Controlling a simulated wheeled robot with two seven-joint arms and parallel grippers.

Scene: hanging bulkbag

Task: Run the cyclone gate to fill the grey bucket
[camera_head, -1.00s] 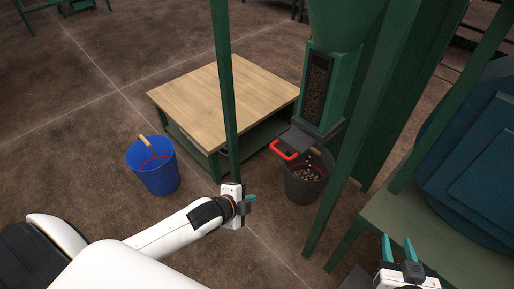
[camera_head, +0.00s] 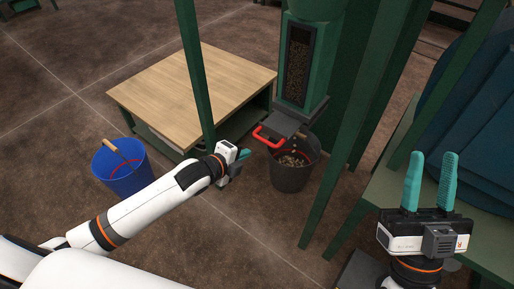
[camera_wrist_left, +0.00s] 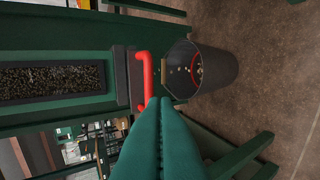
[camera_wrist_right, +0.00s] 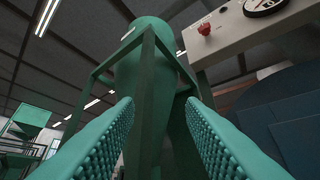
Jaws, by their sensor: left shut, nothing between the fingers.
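The cyclone's green outlet (camera_head: 318,75) has a window full of brown pellets. Its dark gate slide (camera_head: 284,123) sticks out below, with a red handle (camera_head: 266,138); the handle also shows in the left wrist view (camera_wrist_left: 147,78). The grey bucket (camera_head: 290,179) stands upright on the floor under the outlet, with pellets (camera_head: 293,160) inside. Pale specks show at its mouth in the left wrist view. My left gripper (camera_head: 244,154) is shut and empty, just short of the handle, apparently not touching it. My right gripper (camera_head: 431,168) is open and empty, to the right.
A blue bucket (camera_head: 123,172) stands on the floor at the left. A wooden-topped table (camera_head: 190,85) is behind my left arm. A green post (camera_head: 192,62) rises beside my left gripper and a slanting leg (camera_head: 350,130) stands right of the grey bucket. A green bench (camera_head: 395,195) is near my right gripper.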

